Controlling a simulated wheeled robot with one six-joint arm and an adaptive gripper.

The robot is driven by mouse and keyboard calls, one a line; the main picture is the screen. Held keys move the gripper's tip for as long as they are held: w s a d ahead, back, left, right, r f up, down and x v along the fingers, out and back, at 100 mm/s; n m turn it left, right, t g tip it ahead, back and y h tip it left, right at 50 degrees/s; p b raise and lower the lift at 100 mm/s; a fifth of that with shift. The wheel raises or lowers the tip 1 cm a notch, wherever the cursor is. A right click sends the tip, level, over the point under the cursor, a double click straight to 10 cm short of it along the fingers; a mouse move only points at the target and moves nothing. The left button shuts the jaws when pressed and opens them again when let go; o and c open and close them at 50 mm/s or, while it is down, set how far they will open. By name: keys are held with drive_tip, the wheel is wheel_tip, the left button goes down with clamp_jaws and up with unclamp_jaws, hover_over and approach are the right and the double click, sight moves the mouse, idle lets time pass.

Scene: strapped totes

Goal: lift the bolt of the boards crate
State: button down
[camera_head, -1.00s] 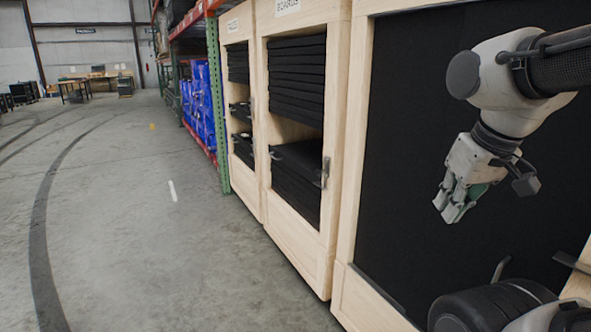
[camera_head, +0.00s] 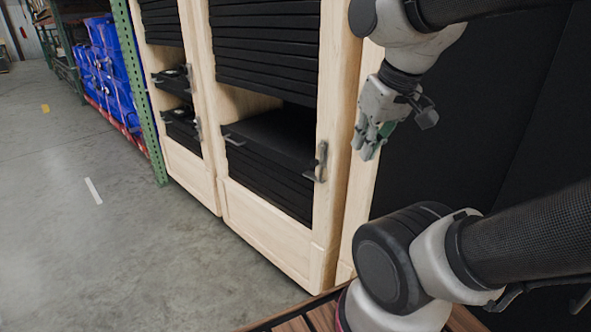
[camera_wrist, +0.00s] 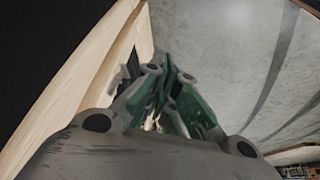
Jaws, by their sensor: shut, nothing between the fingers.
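The boards crate (camera_head: 270,232) is a pale wooden frame with black panels stacked in it, in the middle of the head view. A grey metal bolt (camera_head: 322,162) sits upright on its right post. My gripper (camera_head: 367,156) hangs to the right of that post with its fingers pointing down, shut and empty. It looks apart from the bolt. In the wrist view, the green-padded fingers (camera_wrist: 165,80) are close together, with pale wood to their left and floor to their right.
A second wooden crate (camera_head: 190,170) with black contents and its own metal fitting stands to the left. Beyond it are a green rack post (camera_head: 140,90) and blue strapped totes (camera_head: 105,75). The concrete floor (camera_head: 90,250) at left is clear.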

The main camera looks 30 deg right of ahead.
drive_tip(key=shift+w+a, duration=0.15)
drive_tip(key=shift+w, duration=0.2)
drive_tip(key=w+d+f+n+g+h, duration=0.25)
drive_tip(key=w+f+n+h, duration=0.2)
drive_tip(key=w, duration=0.25)
drive_tip(key=w+d+f+n+g+h, duration=0.2)
drive_tip(key=w+f+n+g+h, duration=0.15)
drive_tip(key=w+f+n, duration=0.35)
drive_tip(key=w+a+f+n+t+h, duration=0.2)
drive_tip(key=w+a+f+n+t, duration=0.1)
drive_tip(key=w+f+n, duration=0.3)
drive_tip(key=w+a+f+n+t+h, duration=0.2)
drive_tip(key=w+a+f+n, duration=0.3)
drive_tip(key=f, duration=0.3)
drive_tip(key=shift+w+f+n+t+h, duration=0.4)
drive_tip(key=shift+w+n+h, duration=0.2)
drive_tip(key=shift+h, duration=0.2)
drive_tip(key=shift+w+d, duration=0.1)
drive_tip(key=shift+d, duration=0.05)
